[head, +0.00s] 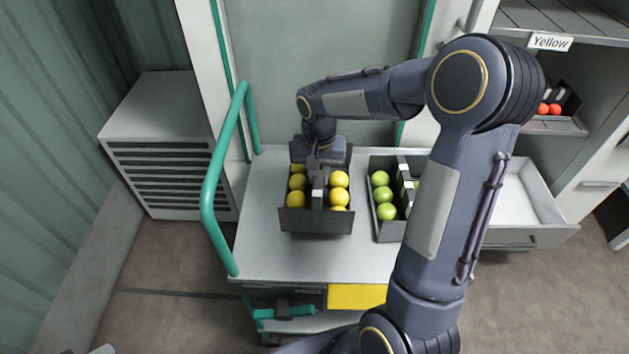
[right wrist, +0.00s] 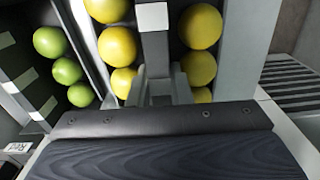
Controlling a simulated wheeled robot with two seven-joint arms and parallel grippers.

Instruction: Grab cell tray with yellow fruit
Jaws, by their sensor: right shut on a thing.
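The dark cell tray with yellow fruit (head: 316,221) stands on the grey top of the cart, with yellow fruit in two rows on either side of a central handle bar. My right gripper (head: 319,178) comes down over the middle of this tray, shut on its handle. In the right wrist view the fingers (right wrist: 160,90) close on the grey handle bar (right wrist: 154,50) between the yellow rows. I cannot tell whether the tray is lifted off the top. My left gripper is not in view.
A second dark tray with green fruit (head: 376,229) stands close to the right, partly behind my arm. The cart top (head: 260,250) has a green rail (head: 210,190) on its left. A shelf labelled Yellow (head: 550,42), a tray of red fruit (head: 567,124) and an open drawer (head: 530,195) are at the right.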

